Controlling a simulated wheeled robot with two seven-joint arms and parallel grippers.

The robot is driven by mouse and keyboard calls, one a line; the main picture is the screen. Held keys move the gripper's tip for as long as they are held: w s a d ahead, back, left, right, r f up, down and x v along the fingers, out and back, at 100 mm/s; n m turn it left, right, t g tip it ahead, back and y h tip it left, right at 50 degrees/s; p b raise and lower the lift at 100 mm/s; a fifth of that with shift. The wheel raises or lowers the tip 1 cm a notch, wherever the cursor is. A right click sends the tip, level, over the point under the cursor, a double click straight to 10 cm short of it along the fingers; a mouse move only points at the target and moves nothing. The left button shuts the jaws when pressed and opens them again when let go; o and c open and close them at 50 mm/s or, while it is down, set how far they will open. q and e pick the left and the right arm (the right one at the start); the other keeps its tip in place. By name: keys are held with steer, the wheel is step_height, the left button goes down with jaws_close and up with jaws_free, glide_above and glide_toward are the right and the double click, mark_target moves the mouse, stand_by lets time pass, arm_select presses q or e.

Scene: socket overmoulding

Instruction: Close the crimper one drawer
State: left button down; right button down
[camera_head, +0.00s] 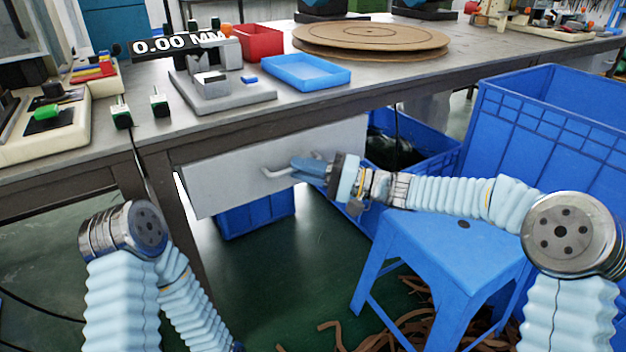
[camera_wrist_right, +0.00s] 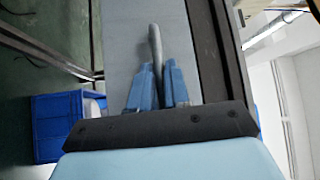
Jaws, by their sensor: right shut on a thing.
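The crimper one drawer (camera_head: 225,180) is a plain light-grey front panel under the workbench, left of centre in the head view. It sits close under the tabletop's front edge; I cannot tell how far out it stands. Its grey bar handle (camera_head: 272,173) is on the panel's face. My right gripper (camera_head: 303,168) reaches the handle from the right, its blue fingers closed around it. In the right wrist view the handle (camera_wrist_right: 155,45) runs between the two fingers (camera_wrist_right: 158,88), in front of the grey drawer face (camera_wrist_right: 122,40). My left arm hangs at lower left; its gripper is out of frame.
The workbench (camera_head: 330,100) carries a blue tray (camera_head: 305,72), a red bin (camera_head: 258,42), a grey fixture and brown discs. A blue stool (camera_head: 465,240) stands below my right forearm. Blue crates (camera_head: 560,120) stand at right and under the bench.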

steer(key=shift+w, duration=0.15)
steer(key=c, duration=1.2)
jaws_free()
steer(key=shift+a, duration=0.15)
steer(key=shift+o, duration=0.2)
steer(key=s+d+f, duration=0.2)
steer(key=d, duration=1.1)
steer(key=shift+d, duration=0.25)
